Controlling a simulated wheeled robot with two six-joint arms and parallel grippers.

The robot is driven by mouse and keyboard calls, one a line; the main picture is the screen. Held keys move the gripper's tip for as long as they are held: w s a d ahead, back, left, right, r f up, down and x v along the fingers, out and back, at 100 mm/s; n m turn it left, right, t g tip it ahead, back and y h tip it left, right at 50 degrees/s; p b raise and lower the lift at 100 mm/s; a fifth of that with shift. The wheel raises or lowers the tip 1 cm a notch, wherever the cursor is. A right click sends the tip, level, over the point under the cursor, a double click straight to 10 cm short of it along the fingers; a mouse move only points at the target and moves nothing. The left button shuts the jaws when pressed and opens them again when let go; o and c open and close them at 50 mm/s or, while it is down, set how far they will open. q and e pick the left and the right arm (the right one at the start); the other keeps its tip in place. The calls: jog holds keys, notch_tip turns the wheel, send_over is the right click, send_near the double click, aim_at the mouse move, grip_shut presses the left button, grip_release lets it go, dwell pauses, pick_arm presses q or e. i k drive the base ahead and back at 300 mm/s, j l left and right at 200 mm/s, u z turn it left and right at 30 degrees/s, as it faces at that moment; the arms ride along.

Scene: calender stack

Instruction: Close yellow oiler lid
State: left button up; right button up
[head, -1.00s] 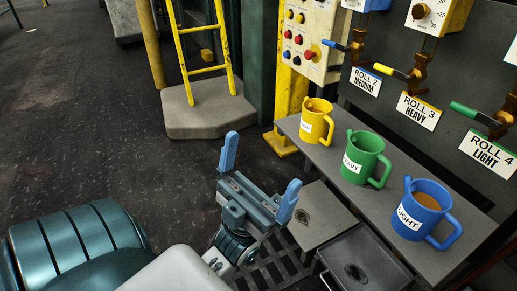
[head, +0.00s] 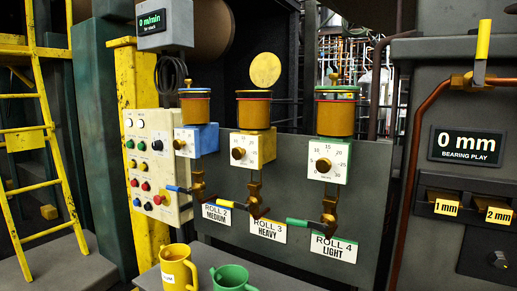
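The yellow oiler (head: 253,148) is the middle one of three on the dark panel, above the ROLL 3 HEAVY label (head: 258,230). Its box has a white dial with a brass knob, and an amber jar (head: 254,113) stands on top. Its round yellow lid (head: 265,69) stands raised, upright and open above the back of the jar. Neither of my grippers is in view.
The blue oiler (head: 197,138) at left and the green oiler (head: 328,158) at right have their lids down. Yellow (head: 180,270) and green (head: 232,279) mugs stand on the shelf below. A button panel (head: 158,165) is at left, and bearing gauges (head: 466,146) are at right.

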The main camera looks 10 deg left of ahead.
aim_at(266, 69)
jog(key=j+z, duration=1.1)
jog(key=j, duration=0.1)
